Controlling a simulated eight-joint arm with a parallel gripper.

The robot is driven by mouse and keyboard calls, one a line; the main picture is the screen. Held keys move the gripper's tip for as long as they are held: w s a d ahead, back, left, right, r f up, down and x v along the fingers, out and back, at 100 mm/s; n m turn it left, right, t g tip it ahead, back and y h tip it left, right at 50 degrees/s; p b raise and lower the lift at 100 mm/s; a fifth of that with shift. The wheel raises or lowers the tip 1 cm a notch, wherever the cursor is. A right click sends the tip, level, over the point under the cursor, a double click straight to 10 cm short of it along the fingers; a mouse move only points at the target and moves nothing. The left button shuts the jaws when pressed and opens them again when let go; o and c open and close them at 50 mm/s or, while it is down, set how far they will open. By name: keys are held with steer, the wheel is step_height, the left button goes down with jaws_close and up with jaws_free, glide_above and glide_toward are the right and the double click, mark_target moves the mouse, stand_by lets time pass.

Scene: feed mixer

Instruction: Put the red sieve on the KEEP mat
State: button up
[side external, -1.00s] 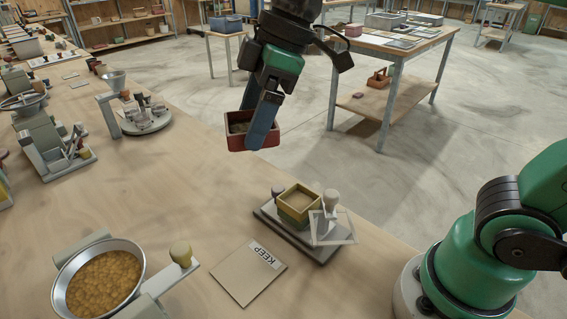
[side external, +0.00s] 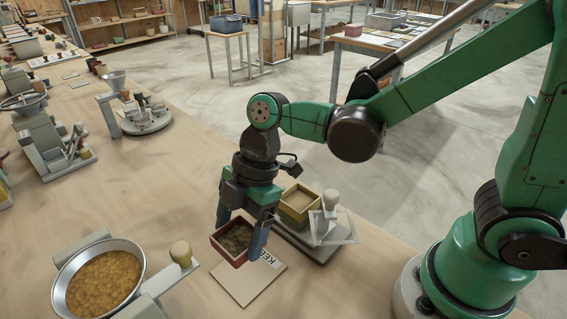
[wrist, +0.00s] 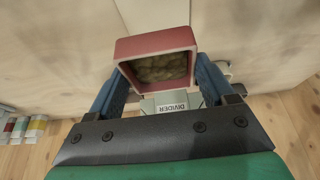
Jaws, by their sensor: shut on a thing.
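The red sieve (side external: 227,252) is a square, red-walled box with brownish lumpy material inside. My gripper (side external: 240,232) is shut on it, one blue finger at each side, and holds it roughly level. The sieve is over the back left part of the KEEP mat (side external: 240,287), a beige square whose label is partly hidden by a finger. I cannot tell how large the gap under the sieve is. In the wrist view the red sieve (wrist: 152,46) sits between the two blue fingers, and a pale flat patch shows beyond it.
A grey base (side external: 312,247) with a yellow square box (side external: 297,218) and a clear plate stands right behind the mat. A metal bowl of orange-brown feed (side external: 105,283) and a knobbed lever (side external: 181,256) are to the left. A DIVIDER label (wrist: 172,107) shows in the wrist view.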

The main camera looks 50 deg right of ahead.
mark_target(240, 276)
steer(key=shift+f, duration=3.4)
steer(key=shift+f, duration=0.15)
steer(key=o, duration=1.2)
steer(key=v, duration=1.2)
steer(key=shift+s+d+r+m+t+h, duration=0.1)
steer(key=shift+d+r+m+t+h, duration=0.2)
steer(key=shift+d+m+t+h, duration=1.75)
steer(key=shift+d+r+m+t+y, duration=0.45)
steer(key=shift+d+m, duration=0.9)
steer(key=shift+m, duration=2.6)
steer(key=shift+s+d+r+m+t+h, duration=0.15)
steer(key=shift+d+m+t+h, duration=0.9)
steer(key=shift+m, duration=1.95)
